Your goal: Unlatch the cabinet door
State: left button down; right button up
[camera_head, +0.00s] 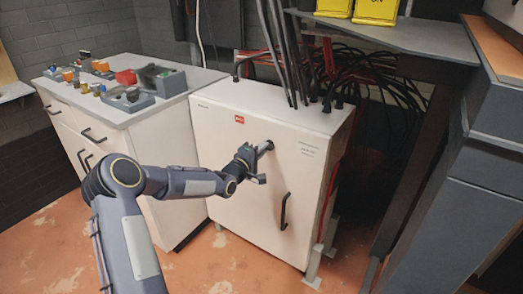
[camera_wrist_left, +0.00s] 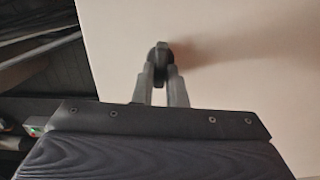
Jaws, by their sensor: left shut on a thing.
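The white cabinet (camera_head: 240,195) stands in the middle of the head view, with a red label and its door facing me. A dark latch knob (camera_head: 268,146) sits near the top of the door. A black vertical handle (camera_head: 285,211) is lower on the door. My left gripper (camera_head: 252,157) reaches the door at the latch. In the left wrist view its two fingers (camera_wrist_left: 161,78) are closed around the dark latch (camera_wrist_left: 160,52) against the pale door, which appears closed. My right gripper is not in view.
A white drawer cabinet (camera_head: 125,115) with small coloured parts on top stands to the left. Black and red cables (camera_head: 285,55) rise from the cabinet top. A dark workbench (camera_head: 440,150) stands close on the right. Floor (camera_head: 225,265) in front is clear.

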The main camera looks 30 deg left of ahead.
pick_arm(q)
jog(key=shift+n, duration=0.4)
jog(key=c, duration=1.5)
grip_release()
jog(key=shift+o, duration=0.2)
jog(key=shift+s, duration=0.1)
jog(key=s+a, duration=0.1)
jog(key=s, duration=0.6)
jog(key=shift+s+p, duration=0.3)
jog(key=shift+p, duration=0.05)
